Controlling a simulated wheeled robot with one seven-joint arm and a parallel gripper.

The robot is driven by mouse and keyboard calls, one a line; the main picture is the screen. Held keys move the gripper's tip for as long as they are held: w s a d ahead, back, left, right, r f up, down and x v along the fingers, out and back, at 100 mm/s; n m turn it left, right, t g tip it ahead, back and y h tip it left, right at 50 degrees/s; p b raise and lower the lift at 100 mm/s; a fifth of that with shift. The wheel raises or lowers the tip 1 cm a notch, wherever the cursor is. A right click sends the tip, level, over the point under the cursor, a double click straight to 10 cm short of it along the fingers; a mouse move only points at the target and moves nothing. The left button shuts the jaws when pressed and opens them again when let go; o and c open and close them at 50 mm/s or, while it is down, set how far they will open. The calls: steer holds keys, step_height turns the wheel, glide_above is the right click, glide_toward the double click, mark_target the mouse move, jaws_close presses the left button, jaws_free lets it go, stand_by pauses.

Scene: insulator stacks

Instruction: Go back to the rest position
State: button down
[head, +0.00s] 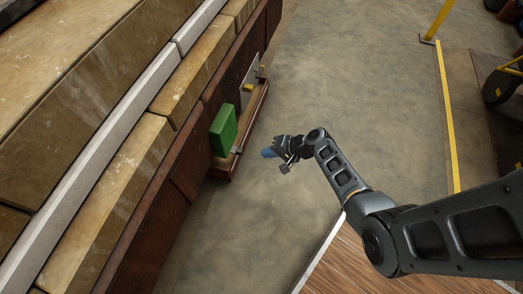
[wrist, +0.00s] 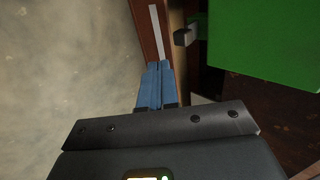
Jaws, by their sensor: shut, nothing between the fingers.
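My gripper (head: 268,153) has blue fingers, which are shut and empty. In the head view it hangs over the concrete floor, a little right of a green block (head: 223,130) on the side of the long stack. In the wrist view the shut blue fingertips of my gripper (wrist: 158,66) point at a narrow brown ledge. The green block also fills the upper right of the wrist view (wrist: 265,45). My arm reaches in from the right side of the head view.
A long stack (head: 180,90) of tan and brown slabs runs along the left. A brown ledge (head: 255,108) with small grey clips (wrist: 184,36) juts from it. A wooden surface (head: 365,265) lies at the bottom. The concrete floor (head: 350,80) is clear up to a yellow line (head: 446,115).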

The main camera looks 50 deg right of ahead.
steer(key=p+v, duration=0.2)
steer(key=v, duration=0.3)
steer(key=shift+s+d+r, duration=0.1)
steer(key=shift+s+r, duration=0.1)
steer(key=s+a+n+g+h, duration=0.1)
steer(key=s+a+n+h, duration=0.2)
steer(key=s+a, duration=0.6)
steer(key=s+a+r+n+t+h, duration=0.2)
steer(key=s+a+r+n, duration=0.15)
steer(key=s+r, duration=0.65)
steer(key=s+a+r+n+t+y, duration=0.1)
steer(key=a+r+n+t, duration=0.15)
steer(key=r, duration=0.65)
steer(key=s+a+r+n+t, duration=0.1)
steer(key=s+r+n, duration=0.15)
steer(key=r, duration=0.75)
steer(key=s+a+r+n+t+y, duration=0.1)
steer(key=a+r+n+t, duration=0.15)
steer(key=r, duration=0.65)
step_height(320, 180, up, 27)
steer(key=g+p, duration=0.1)
steer(key=p, duration=2.5)
steer(key=shift+w+p, duration=0.25)
steer(key=shift+p, duration=0.05)
